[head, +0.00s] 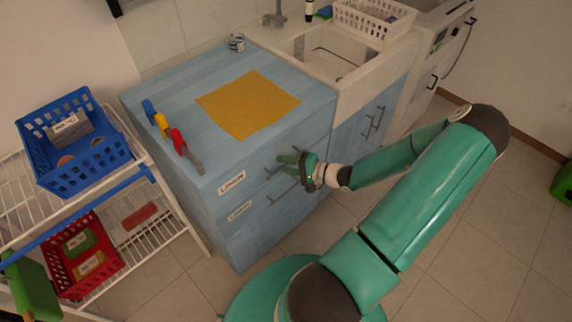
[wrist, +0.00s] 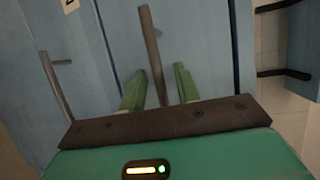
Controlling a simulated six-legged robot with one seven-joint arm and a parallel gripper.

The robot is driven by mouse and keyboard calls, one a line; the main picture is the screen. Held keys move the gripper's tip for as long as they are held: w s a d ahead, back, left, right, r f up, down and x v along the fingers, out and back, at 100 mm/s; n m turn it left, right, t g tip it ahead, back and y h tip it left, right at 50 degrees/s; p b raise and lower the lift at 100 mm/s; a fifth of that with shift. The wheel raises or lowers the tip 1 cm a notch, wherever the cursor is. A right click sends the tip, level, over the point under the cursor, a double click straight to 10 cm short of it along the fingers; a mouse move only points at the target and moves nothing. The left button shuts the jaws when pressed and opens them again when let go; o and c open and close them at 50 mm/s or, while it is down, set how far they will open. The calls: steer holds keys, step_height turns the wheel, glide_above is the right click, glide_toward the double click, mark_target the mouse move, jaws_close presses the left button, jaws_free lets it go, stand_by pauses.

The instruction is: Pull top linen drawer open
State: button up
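The top linen drawer (head: 232,183) is in the upper front of the blue cabinet, with a "LINEN" label, and looks shut. My gripper (head: 287,162) is in front of it at the drawer handles, partly hiding them. In the wrist view my gripper's two green fingers (wrist: 160,86) are apart. A grey bar handle (wrist: 152,50) lies between them, with a gap on either side. In the head view this appears to be the top drawer's handle, but the overlap makes it hard to be sure.
A second handle (wrist: 55,85) is left of the fingers in the wrist view. A lower labelled drawer (head: 240,211) is below. A yellow cloth (head: 247,104) lies on the cabinet top. A white rack (head: 160,238) with blue and red baskets stands at left.

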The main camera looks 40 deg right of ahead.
jaws_close()
